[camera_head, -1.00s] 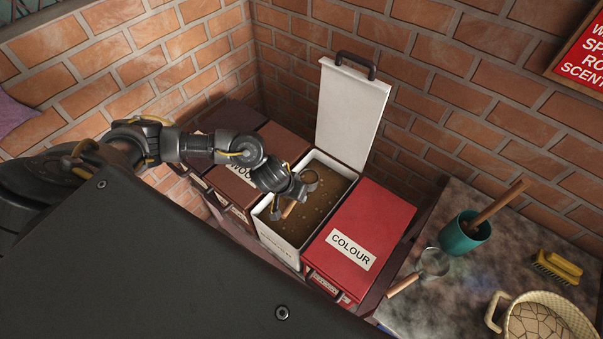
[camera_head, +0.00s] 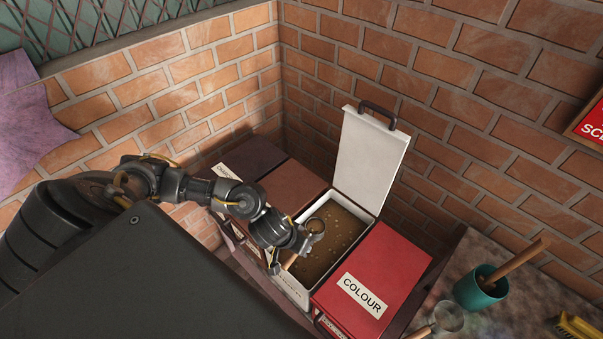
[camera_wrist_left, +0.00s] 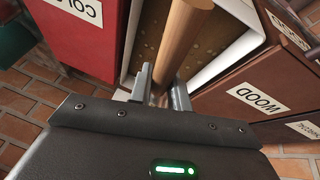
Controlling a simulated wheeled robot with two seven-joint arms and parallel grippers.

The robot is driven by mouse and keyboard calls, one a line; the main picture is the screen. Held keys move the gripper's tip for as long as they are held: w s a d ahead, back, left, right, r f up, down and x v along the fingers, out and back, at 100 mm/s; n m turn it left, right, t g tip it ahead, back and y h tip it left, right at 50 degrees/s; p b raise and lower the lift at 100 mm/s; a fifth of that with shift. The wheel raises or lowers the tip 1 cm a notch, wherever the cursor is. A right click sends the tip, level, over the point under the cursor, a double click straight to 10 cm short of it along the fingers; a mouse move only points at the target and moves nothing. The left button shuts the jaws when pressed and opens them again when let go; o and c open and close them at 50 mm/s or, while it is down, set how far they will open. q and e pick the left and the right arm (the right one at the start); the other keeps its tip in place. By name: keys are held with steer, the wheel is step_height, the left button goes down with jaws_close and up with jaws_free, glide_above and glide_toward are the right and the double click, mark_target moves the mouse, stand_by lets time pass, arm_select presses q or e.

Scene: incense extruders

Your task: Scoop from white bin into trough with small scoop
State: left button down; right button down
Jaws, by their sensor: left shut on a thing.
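The white bin (camera_head: 376,207) stands with its lid (camera_head: 368,160) raised and holds brown powder (camera_head: 345,236). My left gripper (camera_head: 287,258) is at the bin's left side, shut on the wooden handle of the small scoop (camera_head: 316,226). The scoop's round head shows over the powder; I cannot tell whether it touches the powder or holds any. In the left wrist view the gripper (camera_wrist_left: 162,88) is shut on the scoop's handle (camera_wrist_left: 183,38), which runs up over the powder and hides part of it. I see no trough. My right gripper is not in view.
A red COLOUR bin (camera_head: 372,270) stands close on the right. Brown closed bins, one marked WOOD (camera_wrist_left: 257,97), stand on the left. A stone-topped table at right holds a teal cup (camera_head: 481,290) and another scoop (camera_head: 448,317). Brick walls stand behind.

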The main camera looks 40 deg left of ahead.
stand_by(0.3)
arm_select(q)
steer(key=w+d+m+b, duration=0.1)
steer(key=m+b, duration=0.1)
steer(key=b, duration=0.2)
steer(key=w+f+m+g+h+b, duration=0.1)
steer(key=m+b, duration=0.1)
steer(key=b, duration=0.3)
steer(key=w+d+f+m+g+h+b, duration=0.1)
steer(key=m+b, duration=0.1)
steer(key=b, duration=0.3)
steer(key=shift+d+f+m, duration=0.15)
steer(key=shift+d+m, duration=0.15)
steer(key=shift+m, duration=0.1)
steer(key=shift+s, duration=0.1)
